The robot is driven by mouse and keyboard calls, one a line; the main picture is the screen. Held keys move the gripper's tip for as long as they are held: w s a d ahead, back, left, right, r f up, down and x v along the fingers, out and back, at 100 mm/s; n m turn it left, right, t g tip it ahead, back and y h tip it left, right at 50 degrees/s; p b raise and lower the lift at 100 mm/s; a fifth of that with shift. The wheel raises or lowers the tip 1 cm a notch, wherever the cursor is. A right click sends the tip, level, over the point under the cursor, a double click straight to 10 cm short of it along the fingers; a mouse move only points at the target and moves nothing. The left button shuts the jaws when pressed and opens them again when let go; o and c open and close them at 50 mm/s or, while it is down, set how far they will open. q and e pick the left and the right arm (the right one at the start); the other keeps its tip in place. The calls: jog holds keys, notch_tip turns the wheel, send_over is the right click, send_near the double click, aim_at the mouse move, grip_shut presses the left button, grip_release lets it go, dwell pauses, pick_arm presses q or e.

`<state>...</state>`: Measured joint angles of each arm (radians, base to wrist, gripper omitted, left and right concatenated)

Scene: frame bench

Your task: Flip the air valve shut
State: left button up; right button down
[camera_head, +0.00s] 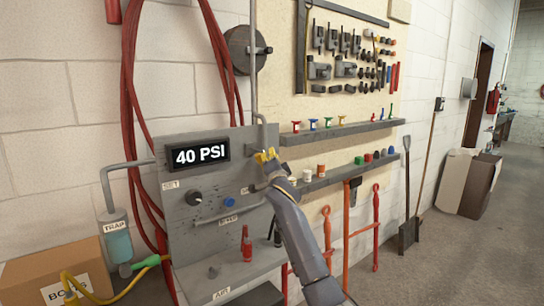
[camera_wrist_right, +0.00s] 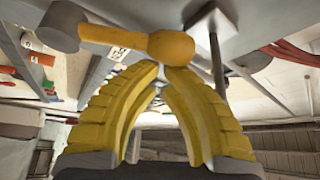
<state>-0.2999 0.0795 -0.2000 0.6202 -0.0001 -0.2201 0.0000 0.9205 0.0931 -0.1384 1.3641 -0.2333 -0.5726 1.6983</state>
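The air valve's yellow lever (camera_wrist_right: 130,36) crosses the top of the right wrist view, running from a grey hub (camera_wrist_right: 58,27) to a rounded yellow end. In the head view the yellow lever and finger colours blend beside the grey pipe, right of the 40 PSI display (camera_head: 196,155). My right gripper (camera_head: 268,160) is at the panel's upper right corner. In the wrist view its yellow fingers (camera_wrist_right: 162,70) have their tips nearly together, just below the lever's rounded end. I cannot tell whether they touch it; nothing shows held between them. My left gripper is out of view.
The grey panel (camera_head: 180,222) carries a dark knob (camera_head: 194,198) and a blue button (camera_head: 229,202). Shelves of small parts (camera_head: 345,131) stand close right of my gripper. Red hoses (camera_head: 131,85) hang at the left. A grey pipe (camera_wrist_right: 216,65) stands behind the lever.

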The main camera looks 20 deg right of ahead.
jog(key=shift+s+a+n+t, duration=0.1)
jog(key=shift+a+n+t, duration=0.25)
jog(key=shift+n, duration=0.55)
jog(key=shift+d, duration=0.1)
